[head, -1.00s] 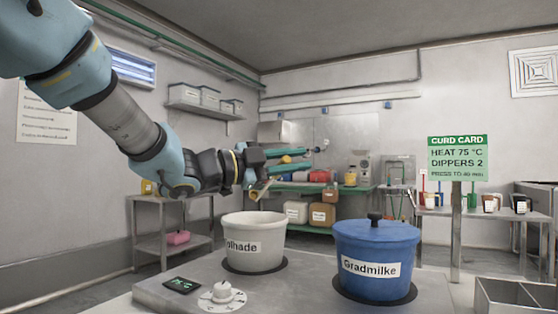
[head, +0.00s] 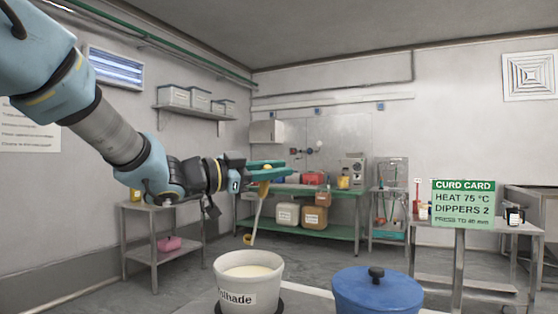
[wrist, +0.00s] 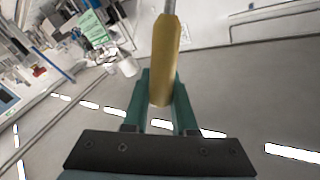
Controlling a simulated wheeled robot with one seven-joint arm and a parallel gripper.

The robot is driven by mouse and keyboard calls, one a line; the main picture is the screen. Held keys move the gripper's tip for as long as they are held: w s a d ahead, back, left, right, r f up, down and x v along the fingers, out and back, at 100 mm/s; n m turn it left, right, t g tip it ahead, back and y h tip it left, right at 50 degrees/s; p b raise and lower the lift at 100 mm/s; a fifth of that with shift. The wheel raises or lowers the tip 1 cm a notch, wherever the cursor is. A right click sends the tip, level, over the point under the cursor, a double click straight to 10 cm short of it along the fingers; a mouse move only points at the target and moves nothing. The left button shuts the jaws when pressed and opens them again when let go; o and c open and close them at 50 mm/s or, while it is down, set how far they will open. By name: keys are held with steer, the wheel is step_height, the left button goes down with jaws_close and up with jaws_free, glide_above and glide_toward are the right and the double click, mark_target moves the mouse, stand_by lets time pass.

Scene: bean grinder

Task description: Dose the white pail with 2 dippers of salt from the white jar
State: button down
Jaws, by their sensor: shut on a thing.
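My gripper (head: 268,172) is shut on the yellow handle of a dipper (head: 257,213). The dipper hangs down, slightly slanted, with its small bowl (head: 248,239) at the lower end. In the wrist view the handle (wrist: 164,60) sits between the green fingers (wrist: 162,92); the bowl is not visible there. The white pail (head: 238,290), its label partly readable as "olhade", stands below, with pale cream contents (head: 247,271). The dipper bowl shows just above the pail's far rim; I cannot tell its depth or whether it holds salt. I cannot identify the white salt jar for certain.
A blue lidded pot (head: 372,292) stands right of the pail. A green curd card (head: 463,203) reads "DIPPERS 2". Steel tables (head: 490,243) stand at the right, a green-edged bench (head: 330,232) at the back, and a shelf table (head: 150,242) at the left.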

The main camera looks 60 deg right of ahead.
steer(key=w+d+r+n+p, duration=0.3)
steer(key=w+d+n+p, duration=0.2)
steer(key=p, duration=0.9)
steer(key=shift+w+d+r+n+t, duration=0.3)
steer(key=shift+w+d+n, duration=0.1)
steer(key=shift+w, duration=0.75)
